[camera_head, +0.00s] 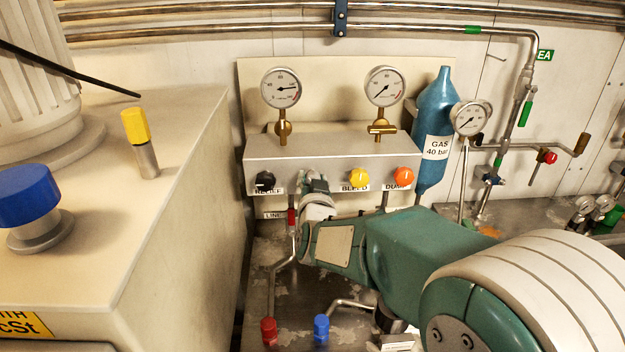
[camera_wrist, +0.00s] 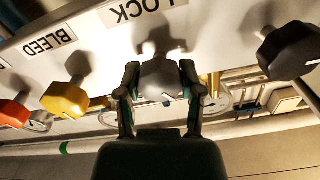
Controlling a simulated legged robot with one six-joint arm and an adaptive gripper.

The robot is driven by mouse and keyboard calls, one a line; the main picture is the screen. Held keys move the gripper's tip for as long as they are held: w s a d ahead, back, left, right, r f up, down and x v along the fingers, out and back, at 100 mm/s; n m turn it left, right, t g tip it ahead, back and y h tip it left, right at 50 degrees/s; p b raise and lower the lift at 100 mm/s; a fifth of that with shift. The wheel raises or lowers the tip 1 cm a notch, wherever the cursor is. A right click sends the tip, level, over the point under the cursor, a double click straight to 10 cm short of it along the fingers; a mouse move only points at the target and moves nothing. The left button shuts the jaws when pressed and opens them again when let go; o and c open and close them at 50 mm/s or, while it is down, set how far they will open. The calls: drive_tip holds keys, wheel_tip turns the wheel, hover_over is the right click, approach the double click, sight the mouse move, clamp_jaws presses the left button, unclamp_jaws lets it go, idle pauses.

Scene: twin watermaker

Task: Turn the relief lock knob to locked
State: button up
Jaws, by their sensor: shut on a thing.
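The relief lock knob (camera_wrist: 160,78) is grey and sits on the panel under the label LOCK, which appears upside down in the wrist view. My gripper (camera_wrist: 158,88) has one finger on each side of the knob and is shut on it. A small light mark shows near the knob's lower edge; I cannot tell which setting it marks. In the head view my gripper (camera_head: 314,184) reaches the front of the panel box (camera_head: 330,152) between the black and yellow knobs, and my arm and gripper mostly hide the lock knob.
The black RELIEF knob (camera_head: 265,181) is to the left, and the yellow BLEED knob (camera_head: 360,177) and orange DUMP knob (camera_head: 403,176) are to the right. Gauges (camera_head: 287,88) stand above the box. A blue gas bottle (camera_head: 434,115) stands right. Red (camera_head: 268,330) and blue (camera_head: 321,328) fittings lie below.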

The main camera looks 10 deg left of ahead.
drive_tip(key=m, duration=0.6)
drive_tip(key=shift+f, duration=0.2)
idle(0.5)
drive_tip(key=o, duration=1.2)
drive_tip(key=shift+c, duration=0.2)
drive_tip(key=shift+r, duration=0.1)
drive_tip(key=v, duration=1.1)
drive_tip(key=shift+s, duration=0.45)
